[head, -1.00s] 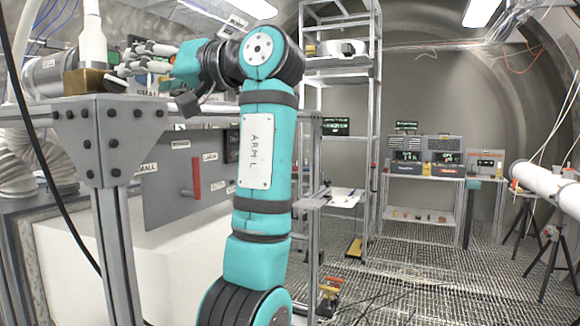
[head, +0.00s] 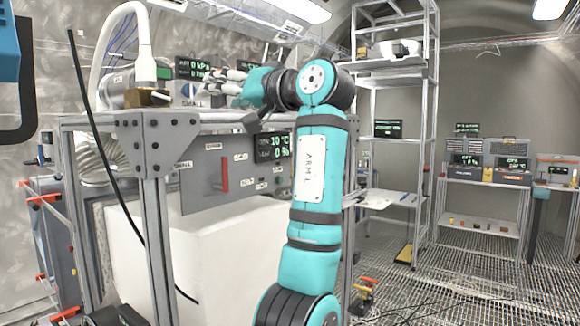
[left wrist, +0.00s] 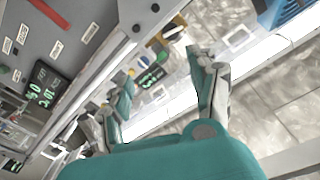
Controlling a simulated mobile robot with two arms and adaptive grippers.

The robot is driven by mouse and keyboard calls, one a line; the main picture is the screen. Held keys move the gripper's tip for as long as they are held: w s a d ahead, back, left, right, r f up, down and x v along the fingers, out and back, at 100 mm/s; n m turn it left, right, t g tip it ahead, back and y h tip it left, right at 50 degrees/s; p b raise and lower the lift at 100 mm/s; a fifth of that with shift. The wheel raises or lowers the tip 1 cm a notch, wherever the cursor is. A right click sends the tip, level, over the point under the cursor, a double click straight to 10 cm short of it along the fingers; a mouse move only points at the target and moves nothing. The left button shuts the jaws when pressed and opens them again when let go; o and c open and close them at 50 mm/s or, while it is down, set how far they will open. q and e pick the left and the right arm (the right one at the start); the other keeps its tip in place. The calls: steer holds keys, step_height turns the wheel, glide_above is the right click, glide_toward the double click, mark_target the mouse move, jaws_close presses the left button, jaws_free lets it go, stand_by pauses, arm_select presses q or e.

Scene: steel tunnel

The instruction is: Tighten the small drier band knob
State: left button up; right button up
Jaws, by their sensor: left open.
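I cannot clearly make out the small drier band knob. A "SMALL" label (head: 196,101) stands on the bench top, close to a small white and blue round item (head: 188,90). Left of it lies a grey cylinder (head: 117,88) with a white hose (head: 140,40) and a brass block (head: 148,97). My left gripper (head: 208,80) is above the bench, its fingers pointing left near the label. In the left wrist view my left gripper (left wrist: 161,66) has its two fingers spread, with no object held between them. My right gripper is out of view.
A metal-framed bench (head: 160,140) carries a grey panel (head: 215,185) with a red handle (head: 225,175). Green displays (head: 195,70) stand behind the gripper. A black cable (head: 105,160) hangs in front. A tall shelf (head: 395,75) stands right; grated floor (head: 460,270) is open there.

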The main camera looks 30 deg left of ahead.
arm_select(q)
steer(key=w+d+f+m+t+h, duration=0.1)
steer(key=w+f+m+t, duration=0.4)
steer(key=w+f, duration=1)
steer(key=shift+w+f+m, duration=0.3)
steer(key=shift+w+m, duration=0.25)
steer(key=shift+m, duration=0.55)
steer(key=shift+d, duration=0.1)
